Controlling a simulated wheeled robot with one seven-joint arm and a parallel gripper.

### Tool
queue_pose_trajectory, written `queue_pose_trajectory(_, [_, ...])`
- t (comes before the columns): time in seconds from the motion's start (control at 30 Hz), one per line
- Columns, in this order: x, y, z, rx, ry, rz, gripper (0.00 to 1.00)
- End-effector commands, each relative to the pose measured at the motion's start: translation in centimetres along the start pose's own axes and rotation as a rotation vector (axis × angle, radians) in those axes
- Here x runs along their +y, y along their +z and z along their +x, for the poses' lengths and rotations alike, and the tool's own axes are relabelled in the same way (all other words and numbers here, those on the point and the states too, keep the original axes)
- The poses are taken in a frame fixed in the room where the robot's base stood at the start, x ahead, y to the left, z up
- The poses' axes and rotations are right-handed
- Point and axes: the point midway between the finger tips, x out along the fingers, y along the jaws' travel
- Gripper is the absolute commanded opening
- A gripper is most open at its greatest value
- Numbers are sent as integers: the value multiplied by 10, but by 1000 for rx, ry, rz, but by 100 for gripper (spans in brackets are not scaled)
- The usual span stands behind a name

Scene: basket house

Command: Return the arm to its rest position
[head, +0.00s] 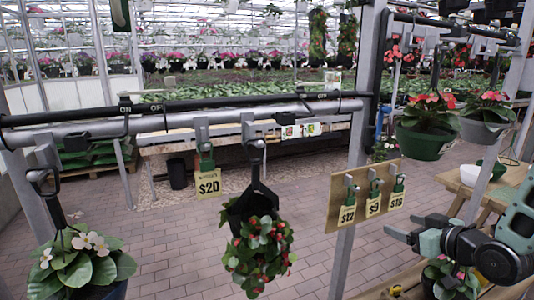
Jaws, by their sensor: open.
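My gripper (408,228) is at the right of the head view, attached to my dark and grey-green arm (490,252), which reaches in from the right edge. Its fingers point left, apart and with nothing visible between them. It is to the right of the board of price tags (350,203) and in front of the brick floor. A potted plant with red flowers (450,280) shows just below it, partly hidden by my arm. I cannot tell how far apart they are.
A dark hanging pot (250,208) with red-dotted foliage hangs from the grey rail (190,120), near a $20 tag (207,184). A white-flowered plant (85,262) hangs at left. Green (427,140) and grey (487,130) hanging pots are above my arm. A wooden table (480,192) stands behind.

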Motion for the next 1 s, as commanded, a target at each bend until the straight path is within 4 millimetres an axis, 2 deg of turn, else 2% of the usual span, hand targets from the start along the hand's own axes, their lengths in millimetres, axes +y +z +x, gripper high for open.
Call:
queue_pose_trajectory(0.03, [-24,-5,8,-70,-37,-31,72])
queue_pose_trajectory(0.13, [-65,-4,12,-233,-83,-69,72])
queue_pose_trajectory(0.27, [-120,-3,0,-435,-132,-110,72])
queue_pose_trajectory(0.37, [-162,-2,-23,-587,-167,-136,72])
queue_pose_trajectory(0.47, [-203,0,-56,-734,-204,-162,72])
queue_pose_trajectory(0.6, [-252,2,-116,-930,-256,-198,72])
queue_pose_trajectory(0.7, [-276,5,-157,-1045,-288,-220,72])
queue_pose_trajectory(0.8, [-290,6,-187,-1125,-311,-239,72])
queue_pose_trajectory(0.9, [-296,7,-205,-1171,-324,-250,72])
queue_pose_trajectory(1.0, [-298,8,-211,-1188,-327,-252,72])
